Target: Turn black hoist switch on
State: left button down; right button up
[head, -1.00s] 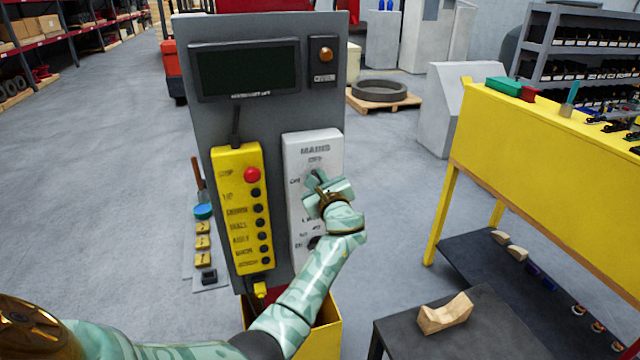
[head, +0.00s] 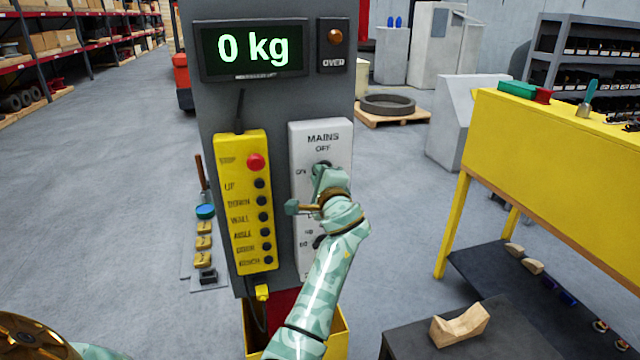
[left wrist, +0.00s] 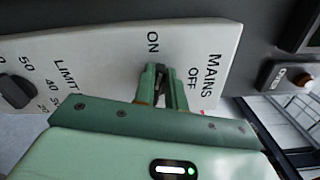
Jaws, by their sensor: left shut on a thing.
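The white MAINS panel (head: 301,150) is fixed to the right of the grey hoist cabinet's front. Its black switch (left wrist: 160,73) sits between the OFF and ON labels and is mostly hidden by my fingers. My left gripper (head: 321,177) is at this switch, and in the left wrist view its two green fingers (left wrist: 161,85) are shut on it from both sides. I cannot tell exactly which label the switch points to. The display (head: 253,48) above is lit and reads "0 kg" in green. My right gripper is not in view.
A yellow pendant (head: 244,200) with a red stop button and several black buttons hangs left of the panel. A black LIMIT knob (left wrist: 15,91) sits lower on the white panel. A yellow workbench (head: 545,155) and a dark table with a wooden cradle (head: 459,325) stand at right.

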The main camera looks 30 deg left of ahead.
pick_arm(q)
jog(key=shift+f+n+b, duration=0.25)
jog(key=shift+n+b, duration=0.35)
jog(key=shift+n, duration=0.2)
jog(key=shift+f+n+b, duration=0.2)
jog(key=shift+n+b, duration=0.4)
jog(key=shift+n, duration=0.2)
jog(key=c, duration=1.4)
grip_release()
jog(key=shift+c, duration=0.2)
